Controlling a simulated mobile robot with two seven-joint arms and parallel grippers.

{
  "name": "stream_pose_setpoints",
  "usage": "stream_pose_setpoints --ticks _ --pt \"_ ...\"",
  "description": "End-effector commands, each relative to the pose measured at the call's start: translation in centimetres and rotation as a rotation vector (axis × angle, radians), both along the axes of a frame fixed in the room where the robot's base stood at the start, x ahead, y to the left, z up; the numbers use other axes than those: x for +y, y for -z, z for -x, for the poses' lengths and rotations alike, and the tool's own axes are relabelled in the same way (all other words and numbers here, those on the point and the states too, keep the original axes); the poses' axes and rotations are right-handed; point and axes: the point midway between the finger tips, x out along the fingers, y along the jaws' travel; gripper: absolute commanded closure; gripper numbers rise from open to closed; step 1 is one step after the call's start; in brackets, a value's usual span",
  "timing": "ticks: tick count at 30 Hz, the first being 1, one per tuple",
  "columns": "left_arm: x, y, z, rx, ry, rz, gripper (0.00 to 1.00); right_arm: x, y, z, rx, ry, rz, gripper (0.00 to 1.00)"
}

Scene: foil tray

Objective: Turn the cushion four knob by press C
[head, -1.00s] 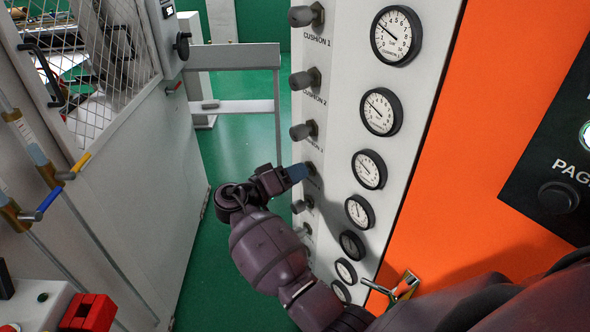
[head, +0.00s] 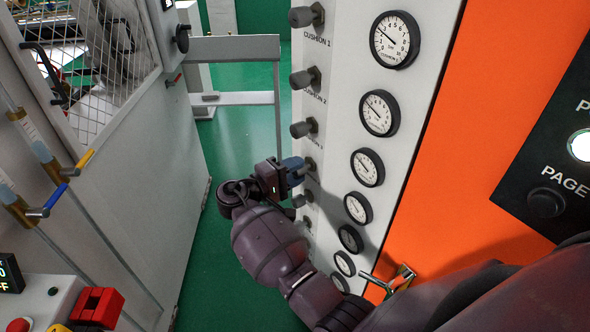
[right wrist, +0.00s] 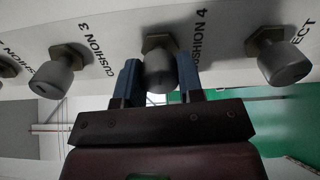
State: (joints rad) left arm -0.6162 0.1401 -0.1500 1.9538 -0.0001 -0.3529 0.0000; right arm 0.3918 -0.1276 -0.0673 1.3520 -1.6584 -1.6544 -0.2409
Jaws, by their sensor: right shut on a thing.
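The cushion four knob (right wrist: 159,70) is a grey knob on a hex base, in the middle of the right wrist view. The "CUSHION 4" label (right wrist: 199,40) is just right of it. My right gripper (right wrist: 159,82) has one blue finger on each side of this knob and is shut on it. In the head view my right gripper (head: 296,170) reaches the fourth knob down on the white panel (head: 335,100), and its fingers largely hide that knob. My left gripper is not in view.
Neighbouring knobs stand close on both sides: the cushion three knob (right wrist: 57,77) and another knob (right wrist: 280,60). Round gauges (head: 367,167) run down the panel beside the knobs. A white cabinet with a mesh window (head: 120,60) stands left, across a green floor gap.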

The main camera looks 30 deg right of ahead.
Motion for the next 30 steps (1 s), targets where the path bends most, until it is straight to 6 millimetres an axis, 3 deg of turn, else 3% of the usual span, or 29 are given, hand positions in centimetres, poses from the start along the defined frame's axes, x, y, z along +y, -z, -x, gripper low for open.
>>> stream_pose_setpoints --ticks 18,19,23,30 --pt "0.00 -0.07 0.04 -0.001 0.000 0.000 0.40 -0.04 -0.01 -0.01 0.040 0.000 0.006 0.89" --pt "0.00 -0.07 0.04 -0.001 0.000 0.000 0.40 -0.04 -0.01 -0.01 0.040 0.000 0.006 0.62" --pt "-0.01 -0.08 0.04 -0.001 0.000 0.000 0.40 -0.03 -0.01 0.00 0.040 0.000 0.006 0.42" --pt "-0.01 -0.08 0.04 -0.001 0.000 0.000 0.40 -0.02 -0.01 0.00 0.039 0.000 0.005 0.40"
